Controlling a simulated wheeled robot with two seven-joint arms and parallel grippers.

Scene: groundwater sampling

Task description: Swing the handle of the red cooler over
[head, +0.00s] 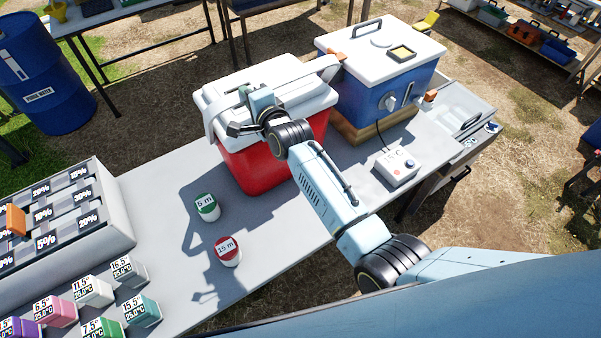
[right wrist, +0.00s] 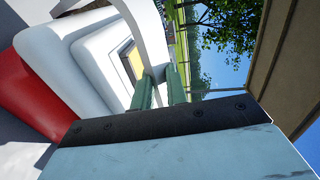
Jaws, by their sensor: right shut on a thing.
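The red cooler (head: 257,163) stands on the grey table with its white lid (head: 275,75) closed. Its white handle (head: 316,72) runs across the lid from the left side to the far right. My right gripper (head: 257,95) is over the lid's left part, its tips partly hidden by my wrist. In the right wrist view its green fingers (right wrist: 160,88) are shut on the handle (right wrist: 137,28), which stands off the lid (right wrist: 75,57). The red body (right wrist: 30,95) shows at the left there. My left gripper is out of view.
A blue cooler (head: 365,107) with a white lid stands close behind at right. A small white control box (head: 398,166) is on the table in front of it. A green-lidded cup (head: 207,207) and a red-lidded cup (head: 228,250) stand in front.

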